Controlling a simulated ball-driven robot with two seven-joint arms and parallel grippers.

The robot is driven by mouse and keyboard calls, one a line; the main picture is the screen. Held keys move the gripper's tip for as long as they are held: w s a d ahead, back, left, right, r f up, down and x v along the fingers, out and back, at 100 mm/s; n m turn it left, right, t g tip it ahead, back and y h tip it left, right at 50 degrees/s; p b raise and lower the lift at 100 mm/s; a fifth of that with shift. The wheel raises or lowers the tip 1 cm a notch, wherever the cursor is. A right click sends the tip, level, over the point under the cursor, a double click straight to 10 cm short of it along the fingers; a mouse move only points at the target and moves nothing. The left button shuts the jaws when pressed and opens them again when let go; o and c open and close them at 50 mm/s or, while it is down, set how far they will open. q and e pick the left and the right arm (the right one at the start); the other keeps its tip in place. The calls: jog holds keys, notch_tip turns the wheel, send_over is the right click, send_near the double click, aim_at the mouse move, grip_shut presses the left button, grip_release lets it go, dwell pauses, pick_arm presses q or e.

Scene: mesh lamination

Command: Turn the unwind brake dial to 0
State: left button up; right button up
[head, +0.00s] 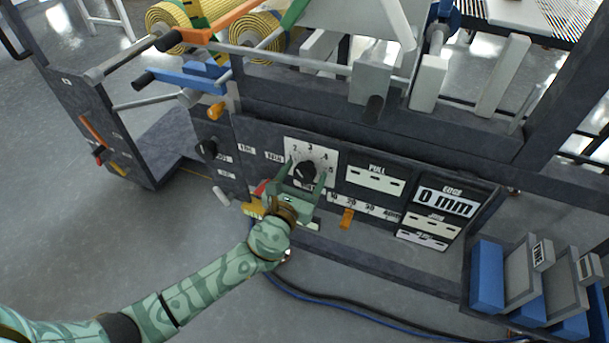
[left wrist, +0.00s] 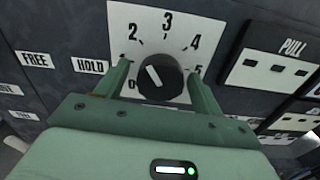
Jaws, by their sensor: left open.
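The unwind brake dial is a black round knob (head: 305,171) on a white plate numbered around its edge, on the dark machine front. In the left wrist view the knob (left wrist: 160,79) carries a white pointer line slanting to the upper left, roughly toward the 2. My right gripper is not in view.
Left of the dial are HOLD (left wrist: 90,66) and FREE (left wrist: 35,60) labels and another black knob (head: 207,149). Right of it are a PULL panel (head: 375,180) and an EDGE display (head: 446,202) reading 0 mm. An orange tab (head: 347,218) sticks out below. Cables (head: 350,318) lie on the floor.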

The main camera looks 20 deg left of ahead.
pick_arm(q)
jog(key=shift+w, duration=0.15)
jog(key=c, duration=1)
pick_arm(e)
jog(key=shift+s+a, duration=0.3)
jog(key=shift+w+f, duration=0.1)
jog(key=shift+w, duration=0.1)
